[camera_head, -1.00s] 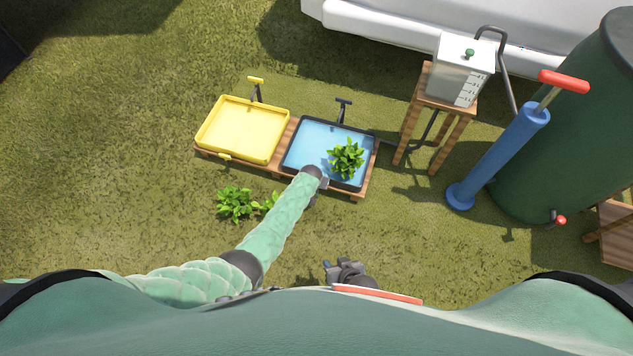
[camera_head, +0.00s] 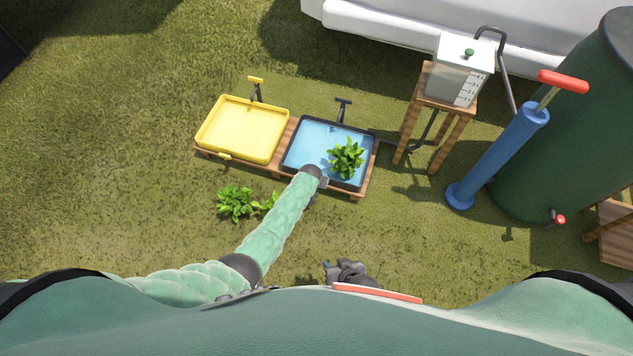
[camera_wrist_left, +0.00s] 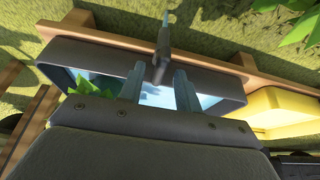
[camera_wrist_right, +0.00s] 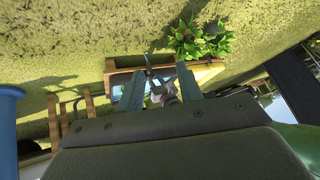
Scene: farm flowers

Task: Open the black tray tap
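The black tray (camera_head: 290,157), filled with blue water and holding a leafy green plant (camera_head: 346,158), sits on a wooden stand. My left gripper (camera_wrist_left: 160,88) is over the tray's near edge. Its fingers are apart, with the grey tap (camera_wrist_left: 163,45) on the tray wall showing between and just beyond them; I cannot tell if they touch it. In the head view my left wrist hides this tap. A dark T-shaped handle (camera_head: 343,104) stands at the tray's far edge. My right gripper (camera_head: 333,268) is low near my body, open and empty in the right wrist view (camera_wrist_right: 160,85).
A yellow tray (camera_head: 240,130) stands beside the black one. Leafy plants (camera_head: 236,203) lie on the grass in front. On the right are a white tank (camera_head: 458,75) on a wooden stand, a blue pump (camera_head: 500,155) and a green barrel (camera_head: 560,130). The grass between is free.

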